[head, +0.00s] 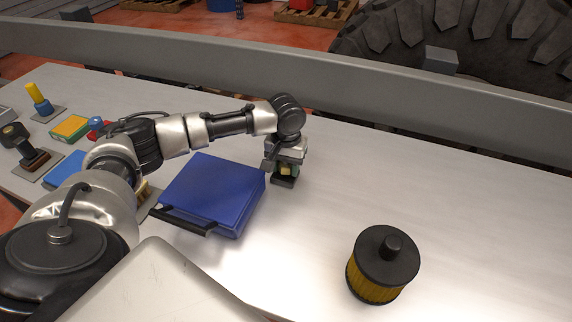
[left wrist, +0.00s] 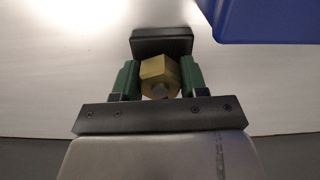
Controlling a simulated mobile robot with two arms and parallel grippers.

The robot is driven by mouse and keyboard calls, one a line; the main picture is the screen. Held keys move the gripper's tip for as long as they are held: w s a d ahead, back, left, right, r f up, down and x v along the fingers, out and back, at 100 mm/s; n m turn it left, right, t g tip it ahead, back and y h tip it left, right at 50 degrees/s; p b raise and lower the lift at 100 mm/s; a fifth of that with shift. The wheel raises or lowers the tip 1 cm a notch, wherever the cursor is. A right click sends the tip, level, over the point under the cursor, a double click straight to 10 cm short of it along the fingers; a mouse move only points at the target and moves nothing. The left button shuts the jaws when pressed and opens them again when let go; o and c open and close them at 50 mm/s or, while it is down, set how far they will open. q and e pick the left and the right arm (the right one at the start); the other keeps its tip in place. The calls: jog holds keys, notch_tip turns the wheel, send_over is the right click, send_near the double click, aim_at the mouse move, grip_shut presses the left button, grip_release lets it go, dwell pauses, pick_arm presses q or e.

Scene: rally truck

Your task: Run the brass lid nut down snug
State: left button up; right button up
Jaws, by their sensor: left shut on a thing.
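A brass hex nut (left wrist: 158,72) sits between the green finger pads of my left gripper (left wrist: 158,80) in the left wrist view. Both pads touch its sides, and the gripper is shut on it. In the head view my left gripper (head: 286,168) points down over the bench, right of the blue case. A small black block (left wrist: 162,42) shows just beyond the nut; I cannot tell whether the nut touches it. A canister with a black lid (head: 384,256) and yellow pleated side (head: 372,291) stands upright at the lower right, apart from the gripper. My right gripper is not in view.
A blue case (head: 213,192) with a black handle lies left of the gripper. A green-and-yellow box (head: 70,128) and a yellow-and-blue tool (head: 40,100) are at the far left. A grey rail (head: 330,93) and large tyre (head: 480,45) stand behind. The bench right of the gripper is mostly clear.

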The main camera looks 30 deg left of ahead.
pick_arm(q)
jog(key=shift+r+m+p, duration=0.15)
jog(key=shift+m+p, duration=0.15)
jog(key=shift+p, duration=0.35)
jog(key=m+p, duration=0.4)
jog(key=p, duration=0.2)
jog(key=shift+r, duration=0.1)
jog(key=m+p, duration=0.3)
jog(key=m, duration=0.1)
jog(key=m+p, duration=0.1)
jog(key=m, duration=0.1)
jog(key=shift+m, duration=0.4)
jog(key=m+p, duration=0.1)
jog(key=m, duration=0.2)
jog(key=shift+w+m, duration=0.1)
jog(key=shift+m, duration=0.2)
jog(key=m, duration=0.3)
jog(key=shift+p, duration=0.35)
jog(key=shift+w+m, duration=0.1)
jog(key=shift+m, duration=1.5)
